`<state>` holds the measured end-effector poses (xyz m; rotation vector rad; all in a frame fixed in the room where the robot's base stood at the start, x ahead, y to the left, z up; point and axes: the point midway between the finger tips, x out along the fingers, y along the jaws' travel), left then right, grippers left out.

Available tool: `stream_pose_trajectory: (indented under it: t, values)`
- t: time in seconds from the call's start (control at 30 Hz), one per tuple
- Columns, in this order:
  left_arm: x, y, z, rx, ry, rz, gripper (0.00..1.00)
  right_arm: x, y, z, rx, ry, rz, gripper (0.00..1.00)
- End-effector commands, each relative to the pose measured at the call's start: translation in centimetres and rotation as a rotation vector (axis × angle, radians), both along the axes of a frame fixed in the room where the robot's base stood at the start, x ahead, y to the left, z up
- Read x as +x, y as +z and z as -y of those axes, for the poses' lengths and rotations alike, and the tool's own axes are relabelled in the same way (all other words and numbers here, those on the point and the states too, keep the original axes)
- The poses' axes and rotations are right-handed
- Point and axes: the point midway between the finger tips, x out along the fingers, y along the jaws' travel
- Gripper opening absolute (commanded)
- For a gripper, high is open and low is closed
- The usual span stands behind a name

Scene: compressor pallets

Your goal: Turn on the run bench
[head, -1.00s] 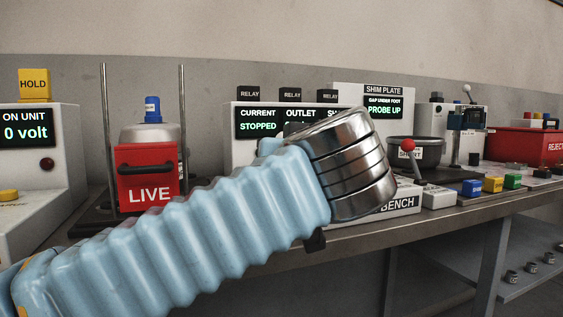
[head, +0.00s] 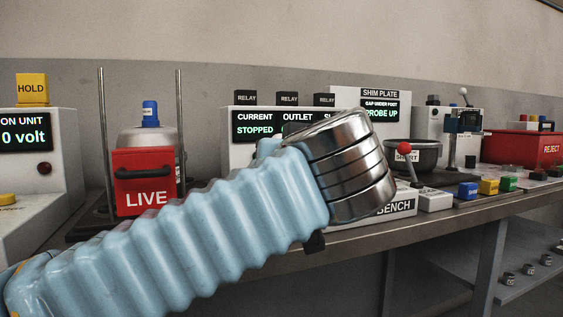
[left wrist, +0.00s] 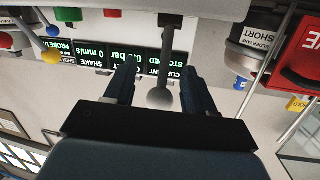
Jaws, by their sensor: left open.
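The run bench (head: 394,208) is a white unit with a "BENCH" label. Its dark display (head: 258,127) reads "CURRENT STOPPED"; the display (left wrist: 150,62) also shows in the left wrist view, upside down, with outlet at 0 bar and shake at 0 mm/s. My left arm covers much of the bench in the head view and hides the gripper's fingertips. In the left wrist view my left gripper (left wrist: 158,80) is open. A lever with a grey ball knob (left wrist: 160,98) appears between its fingers, with gaps at both sides. My right gripper is not in view.
A red "LIVE" cover (head: 146,182) stands between two upright rods at left. A red-knobbed lever (head: 404,149), a dark pot (head: 426,155), coloured blocks and a red reject bin (head: 537,148) are at right. Relay blocks (head: 290,99) stand on the display housing.

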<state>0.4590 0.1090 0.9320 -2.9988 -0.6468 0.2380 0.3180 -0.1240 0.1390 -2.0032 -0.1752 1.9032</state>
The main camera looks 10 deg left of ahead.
Motion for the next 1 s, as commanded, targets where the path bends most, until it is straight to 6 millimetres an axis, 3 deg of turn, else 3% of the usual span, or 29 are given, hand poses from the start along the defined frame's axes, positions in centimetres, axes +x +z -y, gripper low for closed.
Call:
stream_pose_trajectory:
  t: [0.2, 0.33, 0.8, 1.0]
  values:
    - [0.0, -0.2, 0.0, 0.0, 0.003, -0.003, 0.55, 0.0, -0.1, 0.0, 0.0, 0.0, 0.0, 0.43]
    - [-1.1, 0.0, 0.5, 0.0, 0.001, -0.003, 0.55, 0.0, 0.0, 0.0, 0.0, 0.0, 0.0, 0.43]
    - [-10.5, 1.6, 4.9, 0.0, -0.001, -0.001, 0.55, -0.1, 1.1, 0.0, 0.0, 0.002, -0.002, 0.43]
    - [-12.2, 1.8, 5.7, 0.001, 0.001, -0.001, 0.55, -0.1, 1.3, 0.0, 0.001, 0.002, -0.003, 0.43]
